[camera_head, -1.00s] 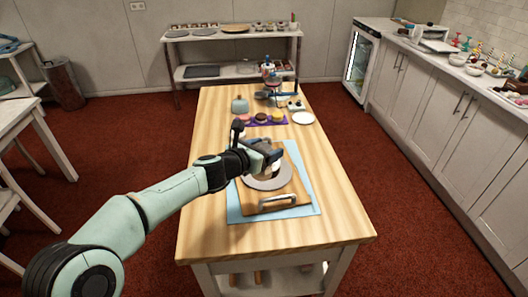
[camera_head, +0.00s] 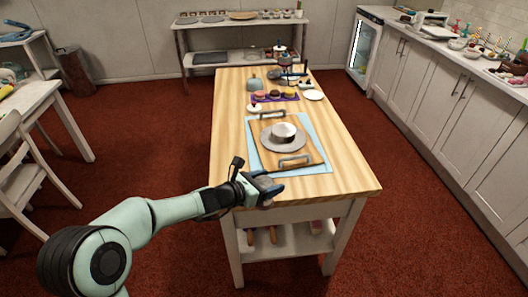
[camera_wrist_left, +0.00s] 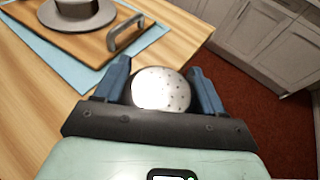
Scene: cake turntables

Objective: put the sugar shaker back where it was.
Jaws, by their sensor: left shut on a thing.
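My left gripper (camera_head: 268,190) is at the near edge of the wooden table, low in the head view. It is shut on the sugar shaker (camera_wrist_left: 161,88), whose round, perforated metal top shows between the blue fingers in the left wrist view. In the head view the shaker is mostly hidden by the gripper. A cake (camera_head: 284,131) with a pale top and dark side stands on a grey turntable (camera_head: 270,142), away from the gripper. The turntable is on a wooden board (camera_head: 305,155) with metal handles. My right gripper is not in view.
A light blue mat (camera_head: 255,159) lies under the board. Beyond it are a purple tray (camera_head: 262,99) with small cakes, a white plate (camera_head: 314,95) and a teal cloche (camera_head: 254,85). The table's near left part is bare. White cabinets (camera_head: 450,100) line the right.

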